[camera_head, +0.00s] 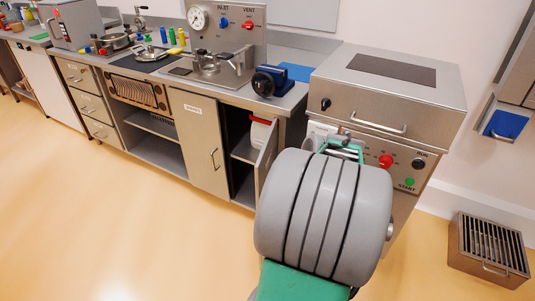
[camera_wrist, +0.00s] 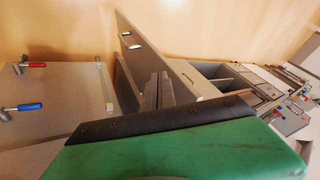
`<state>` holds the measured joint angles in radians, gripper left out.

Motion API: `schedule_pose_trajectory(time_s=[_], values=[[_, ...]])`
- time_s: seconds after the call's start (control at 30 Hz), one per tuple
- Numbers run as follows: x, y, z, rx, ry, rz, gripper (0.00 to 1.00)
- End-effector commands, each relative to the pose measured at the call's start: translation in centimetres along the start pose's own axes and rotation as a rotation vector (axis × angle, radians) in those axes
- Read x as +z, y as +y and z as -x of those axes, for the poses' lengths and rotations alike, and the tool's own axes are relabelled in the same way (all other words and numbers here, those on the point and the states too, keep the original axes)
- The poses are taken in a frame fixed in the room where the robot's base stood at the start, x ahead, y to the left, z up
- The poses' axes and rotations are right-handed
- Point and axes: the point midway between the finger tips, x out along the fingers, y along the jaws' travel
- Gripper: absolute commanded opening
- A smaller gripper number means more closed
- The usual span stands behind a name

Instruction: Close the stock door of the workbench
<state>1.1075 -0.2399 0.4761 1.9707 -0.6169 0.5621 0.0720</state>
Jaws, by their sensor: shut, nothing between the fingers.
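The workbench (camera_head: 175,94) runs along the wall in the head view. A grey door (camera_head: 267,160) at its right end stands ajar, swung out from an open compartment. I take this as the stock door, but no label on it is readable. In the wrist view a grey panel (camera_wrist: 170,62) with a slot-like handle, likely this door, slants just beyond the fingers. My gripper (camera_wrist: 157,80) is shut and empty, close to that panel; whether it touches is unclear. In the head view my arm hides the fingers and the door's lower part.
A closed door (camera_head: 197,140) with a label and handle is left of the open compartment. A steel machine (camera_head: 385,85) with red and green buttons stands at the right. A slatted metal box (camera_head: 488,250) sits on the floor. The floor at left is clear.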

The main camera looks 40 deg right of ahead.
Motion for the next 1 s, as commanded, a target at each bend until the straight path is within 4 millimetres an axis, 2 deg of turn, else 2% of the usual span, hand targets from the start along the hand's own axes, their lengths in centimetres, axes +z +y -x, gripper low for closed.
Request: schedule_pose_trajectory(time_s=[0.03, 0.1, 0.2, 0.37, 0.73, 0.8, 1.0], values=[[-1.6, 1.4, 2.3, -0.004, 0.032, -0.048, 0.0], [-2.5, 2.8, 3.2, -0.012, 0.065, -0.081, 0.0], [-2.8, 3.6, 3.1, -0.018, 0.081, -0.098, 0.0], [-2.8, 3.7, 0.7, -0.019, 0.08, -0.096, 0.0], [-3.4, 3.5, -7.3, -0.017, 0.079, -0.094, 0.0], [-3.8, 2.0, -7.5, -0.018, 0.081, -0.09, 0.0], [-4.0, 0.2, -8.5, -0.016, 0.082, -0.094, 0.0]])
